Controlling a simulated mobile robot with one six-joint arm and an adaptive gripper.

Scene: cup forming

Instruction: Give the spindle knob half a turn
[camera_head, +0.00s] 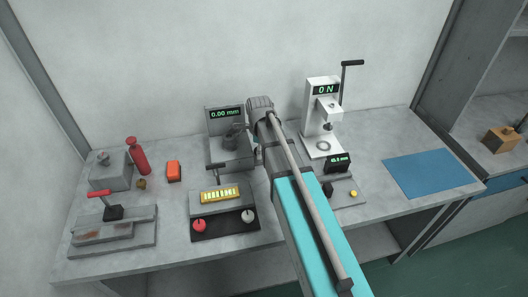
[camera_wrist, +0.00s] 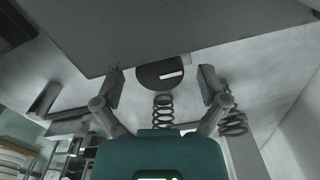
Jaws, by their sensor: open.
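The spindle knob (camera_wrist: 152,78) is a dark round disc with a white bar mark, in the middle of the wrist view. My gripper (camera_wrist: 160,82) is open, with one finger on each side of the knob and a visible gap on both sides. A coil spring (camera_wrist: 163,108) shows just below the knob in that view. In the head view, my arm reaches to the grey machine (camera_head: 228,156) with the green 0.00 mm display (camera_head: 226,113). My wrist partly covers the machine there, and I cannot make out the knob in that view.
A white press (camera_head: 316,110) with a 0 N display stands to the right of my arm. A lever fixture (camera_head: 115,232), a red bottle (camera_head: 138,157) and an orange block (camera_head: 174,171) are on the left. A blue mat (camera_head: 425,173) lies bare on the right.

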